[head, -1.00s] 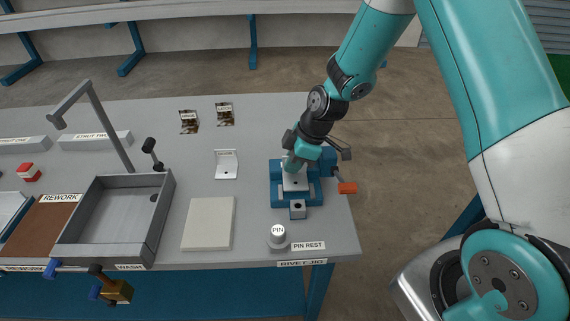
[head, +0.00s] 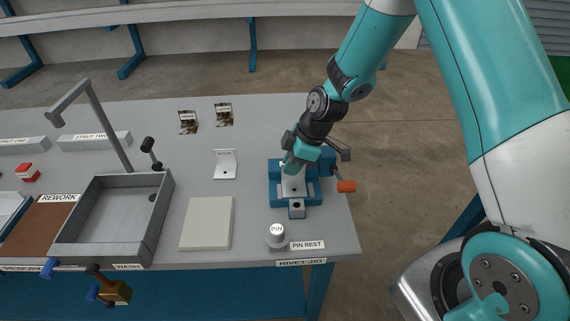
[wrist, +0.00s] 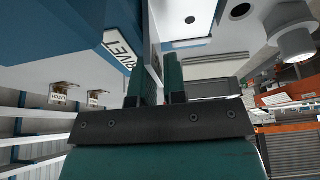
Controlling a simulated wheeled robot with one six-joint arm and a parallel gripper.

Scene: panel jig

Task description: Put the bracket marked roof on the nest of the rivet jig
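The blue rivet jig (head: 275,198) stands at the right end of the bench. A pale bracket (head: 294,187) is at its nest, with its flat foot and hole facing up in the head view. Whether it rests fully on the nest I cannot tell. Any roof mark on it is hidden. My gripper (head: 293,168) is over the back of the jig. In the wrist view its fingers (wrist: 160,82) are close together on both sides of the bracket's upright flange, and the foot of the bracket (wrist: 188,20) spreads to the right.
Another bracket (head: 225,164), apparently marked door, stands left of the jig. A pin (head: 277,235) stands at the pin rest in front. The jig's orange-handled lever (head: 346,187) sticks out right. A pale pad (head: 207,223) and grey wash tray (head: 112,218) lie left.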

